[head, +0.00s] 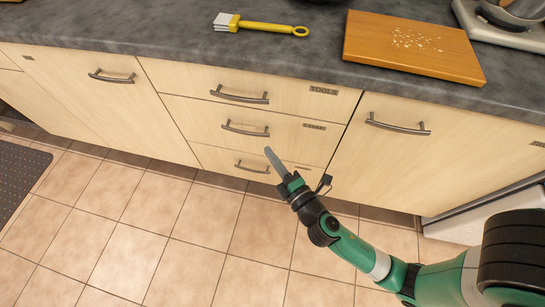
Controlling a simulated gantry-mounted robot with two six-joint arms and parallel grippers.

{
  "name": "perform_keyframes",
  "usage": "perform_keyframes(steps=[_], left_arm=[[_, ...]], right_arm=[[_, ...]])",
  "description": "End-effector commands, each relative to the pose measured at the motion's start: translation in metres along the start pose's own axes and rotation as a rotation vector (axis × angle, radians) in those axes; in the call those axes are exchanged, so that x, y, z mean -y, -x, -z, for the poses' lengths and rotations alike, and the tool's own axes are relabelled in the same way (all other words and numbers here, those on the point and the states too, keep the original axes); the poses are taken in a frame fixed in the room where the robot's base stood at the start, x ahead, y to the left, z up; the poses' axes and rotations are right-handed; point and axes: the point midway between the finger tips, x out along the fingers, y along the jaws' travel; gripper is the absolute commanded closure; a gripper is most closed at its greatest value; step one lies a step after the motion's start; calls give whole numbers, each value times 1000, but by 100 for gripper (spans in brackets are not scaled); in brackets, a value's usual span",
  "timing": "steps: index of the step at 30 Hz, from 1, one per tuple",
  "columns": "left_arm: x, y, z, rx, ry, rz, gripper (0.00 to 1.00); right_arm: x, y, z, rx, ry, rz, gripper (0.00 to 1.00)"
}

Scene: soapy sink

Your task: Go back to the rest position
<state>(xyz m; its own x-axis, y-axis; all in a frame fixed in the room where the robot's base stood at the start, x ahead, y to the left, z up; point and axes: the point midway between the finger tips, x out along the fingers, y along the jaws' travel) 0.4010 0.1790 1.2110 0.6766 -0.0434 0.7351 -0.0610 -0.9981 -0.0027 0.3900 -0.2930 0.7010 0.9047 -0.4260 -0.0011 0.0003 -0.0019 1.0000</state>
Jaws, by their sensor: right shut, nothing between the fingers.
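My right gripper (275,160) is shut and empty. It points up and to the left in front of the lower drawers, with its green and black arm coming in from the bottom right. It appears near the bottom drawer's handle (252,166) in the picture; I cannot tell how far it is from the drawer front. My left gripper is not in view.
A yellow-handled brush (262,27) and a wooden board (415,47) with crumbs lie on the dark counter (165,42). The top drawer (240,95) and the others look closed. The tiled floor (110,235) is clear, with a dark mat (18,180) at left.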

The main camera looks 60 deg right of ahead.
Motion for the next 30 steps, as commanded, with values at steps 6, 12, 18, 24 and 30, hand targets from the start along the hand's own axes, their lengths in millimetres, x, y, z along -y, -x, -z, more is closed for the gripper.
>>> perform_keyframes(steps=[6,12,18,24,30], left_arm=[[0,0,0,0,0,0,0],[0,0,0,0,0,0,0],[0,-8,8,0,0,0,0],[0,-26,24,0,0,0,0],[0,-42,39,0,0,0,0]], right_arm=[[-1,6,0,1,0,-1,100],[-1,5,0,1,0,-1,100],[-34,-8,7,-2,-24,-50,100],[-177,-51,34,-25,-205,-288,100],[-355,-61,49,-151,-625,-513,100]])
